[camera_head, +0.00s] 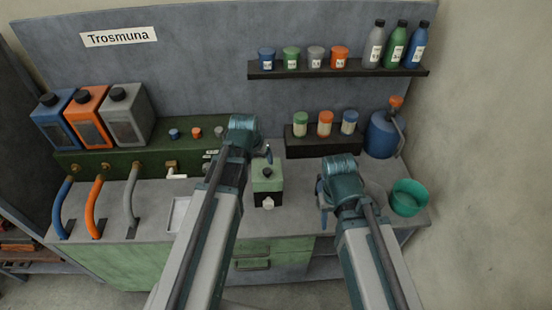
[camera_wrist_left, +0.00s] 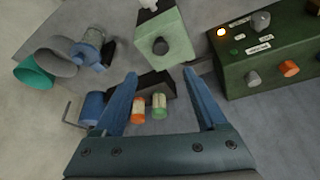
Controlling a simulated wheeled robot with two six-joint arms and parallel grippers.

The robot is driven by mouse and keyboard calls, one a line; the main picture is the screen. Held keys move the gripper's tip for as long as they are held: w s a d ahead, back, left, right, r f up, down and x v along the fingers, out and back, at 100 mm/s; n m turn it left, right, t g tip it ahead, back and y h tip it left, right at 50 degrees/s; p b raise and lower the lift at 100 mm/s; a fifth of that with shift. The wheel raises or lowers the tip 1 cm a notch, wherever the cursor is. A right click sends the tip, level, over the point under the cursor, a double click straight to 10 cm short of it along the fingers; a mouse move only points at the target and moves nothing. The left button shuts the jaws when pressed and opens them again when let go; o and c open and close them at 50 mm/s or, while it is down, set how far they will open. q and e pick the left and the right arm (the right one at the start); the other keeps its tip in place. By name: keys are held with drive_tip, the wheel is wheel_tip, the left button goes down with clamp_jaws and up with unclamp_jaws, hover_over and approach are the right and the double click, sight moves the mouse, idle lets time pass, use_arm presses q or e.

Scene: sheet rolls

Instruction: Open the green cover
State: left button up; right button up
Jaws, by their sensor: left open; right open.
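A small box with a light green cover (camera_head: 267,182) and a dark lower part stands on the bench between my arms. The cover has a black knob on top and is shut; a white spout sticks out of the front. In the left wrist view the green cover (camera_wrist_left: 166,22) is beyond the fingertips, with its knob facing the camera. My left gripper (camera_head: 266,155) is above and behind the box, partly hidden by its own wrist; its open fingers (camera_wrist_left: 159,74) are empty. My right gripper (camera_head: 323,205) is open, right of the box and apart from it.
A green panel (camera_head: 85,160) with knobs and hoses lies left. A small black shelf (camera_head: 310,150) with jars is behind the box; a longer shelf (camera_head: 300,72) is above. A teal bowl (camera_head: 409,197), a grey bowl and a blue canister (camera_head: 380,138) stand right.

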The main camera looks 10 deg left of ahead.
sight(267, 170)
use_arm(q)
drive_tip(key=shift+w+f, duration=0.1)
drive_tip(key=shift+w, duration=0.05)
drive_tip(key=b+x, duration=1.3)
drive_tip(key=shift+w+f, duration=0.15)
drive_tip(key=shift+f, duration=0.15)
drive_tip(key=shift+c, duration=0.3)
clamp_jaws()
drive_tip(key=shift+r, duration=0.1)
idle(0.9)
